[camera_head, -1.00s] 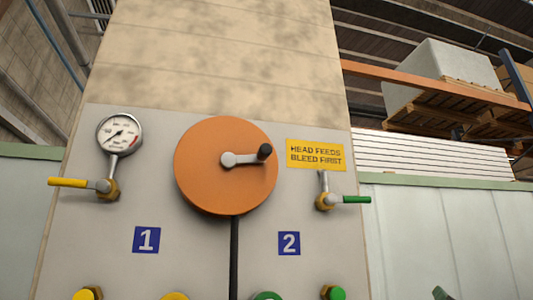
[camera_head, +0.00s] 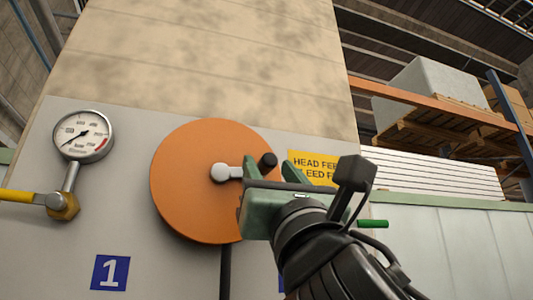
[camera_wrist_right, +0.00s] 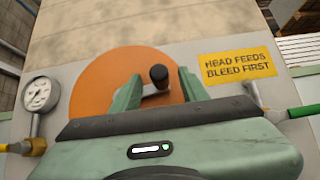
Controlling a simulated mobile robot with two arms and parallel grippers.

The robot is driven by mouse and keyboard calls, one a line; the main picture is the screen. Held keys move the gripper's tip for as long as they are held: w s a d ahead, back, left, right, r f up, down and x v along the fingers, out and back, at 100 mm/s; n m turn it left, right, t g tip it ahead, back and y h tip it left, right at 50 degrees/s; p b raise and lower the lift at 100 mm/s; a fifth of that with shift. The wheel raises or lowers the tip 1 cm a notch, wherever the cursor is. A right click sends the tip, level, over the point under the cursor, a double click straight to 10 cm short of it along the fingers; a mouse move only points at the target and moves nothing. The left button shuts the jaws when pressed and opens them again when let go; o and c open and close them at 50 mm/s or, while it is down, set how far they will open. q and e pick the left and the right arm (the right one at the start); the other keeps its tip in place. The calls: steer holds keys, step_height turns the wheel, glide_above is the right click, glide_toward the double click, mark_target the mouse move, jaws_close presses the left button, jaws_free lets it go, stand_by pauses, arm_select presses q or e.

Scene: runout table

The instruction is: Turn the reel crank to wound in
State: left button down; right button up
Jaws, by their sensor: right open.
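The orange reel (camera_head: 200,180) is mounted on the grey panel, with a grey crank arm (camera_head: 226,172) at its hub pointing right. The crank ends in a black knob (camera_head: 268,160) at the reel's right side. My right gripper (camera_head: 272,170) is open in front of the reel's right part. In the right wrist view the black knob (camera_wrist_right: 159,74) appears between the two green fingers of the gripper (camera_wrist_right: 160,80), with a gap on each side. Whether the fingers are deep enough to surround it is unclear. My left gripper is not in view.
A pressure gauge (camera_head: 84,135) and a yellow-handled valve (camera_head: 62,205) are left of the reel. A yellow sign (camera_head: 312,165) is on the right, partly covered by my gripper. A green valve handle (camera_head: 373,223) sticks out below it. A black line (camera_head: 225,270) hangs under the reel.

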steer(key=shift+p+x, duration=0.5)
steer(key=shift+x, duration=0.85)
steer(key=shift+f, duration=0.1)
jaws_close()
stand_by(0.3)
